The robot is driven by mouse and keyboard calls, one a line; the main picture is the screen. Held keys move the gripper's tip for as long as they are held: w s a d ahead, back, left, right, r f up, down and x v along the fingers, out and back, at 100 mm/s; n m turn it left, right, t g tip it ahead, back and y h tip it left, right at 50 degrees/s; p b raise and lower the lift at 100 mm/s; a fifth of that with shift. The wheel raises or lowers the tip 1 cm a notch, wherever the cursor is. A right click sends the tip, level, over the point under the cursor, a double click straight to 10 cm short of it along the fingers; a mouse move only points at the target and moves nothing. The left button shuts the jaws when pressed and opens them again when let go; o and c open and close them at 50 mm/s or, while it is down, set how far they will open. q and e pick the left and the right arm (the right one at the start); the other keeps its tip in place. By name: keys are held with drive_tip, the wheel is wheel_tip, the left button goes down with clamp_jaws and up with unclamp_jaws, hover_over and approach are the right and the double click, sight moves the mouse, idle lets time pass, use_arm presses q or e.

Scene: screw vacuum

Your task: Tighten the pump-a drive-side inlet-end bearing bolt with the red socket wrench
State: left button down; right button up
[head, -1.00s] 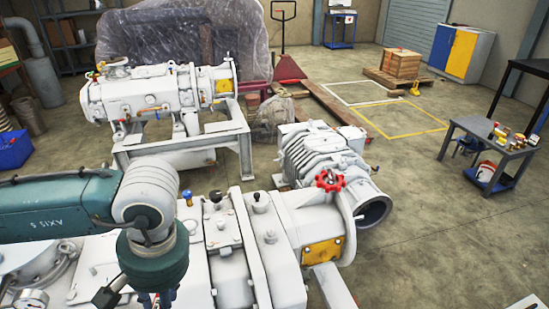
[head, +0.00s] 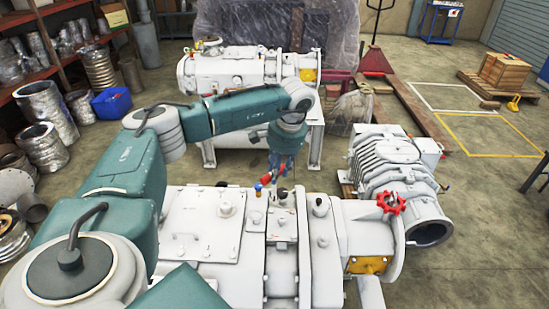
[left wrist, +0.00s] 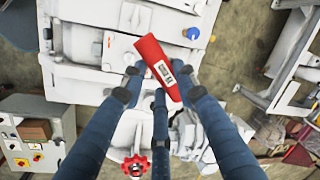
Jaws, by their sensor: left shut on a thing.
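The red socket wrench (head: 266,179) is held by my left gripper (head: 279,168) over the back edge of the nearer white pump machine (head: 210,233). In the left wrist view the wrench's red body (left wrist: 157,67) with a small label lies between the blue fingers of the left gripper (left wrist: 160,92), which are shut on it. Its socket end cannot be made out. The bearing bolt cannot be picked out in either view, and I cannot tell from markings which machine is pump-a. My right gripper is not in view.
A red handwheel (head: 391,203) and yellow plate (head: 366,265) are at the machine's right end. A blue-capped fitting (head: 257,188) stands close by the wrench. A second white machine (head: 240,70) stands behind. Open floor (head: 490,220) lies to the right.

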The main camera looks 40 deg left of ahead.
use_arm(q)
drive_tip(key=shift+a+r, duration=0.15)
drive_tip(key=shift+a, duration=0.5)
drive_tip(key=shift+w, duration=0.1)
drive_tip(key=shift+b+x, duration=0.4)
drive_tip(key=shift+x, duration=0.55)
drive_tip(key=shift+d+f+b, duration=0.1)
drive_tip(key=shift+f+b, duration=0.45)
drive_tip(key=shift+f, duration=0.35)
drive_tip(key=shift+d+f+b, duration=0.15)
drive_tip(key=shift+f+b, duration=0.35)
drive_tip(key=shift+f, duration=0.55)
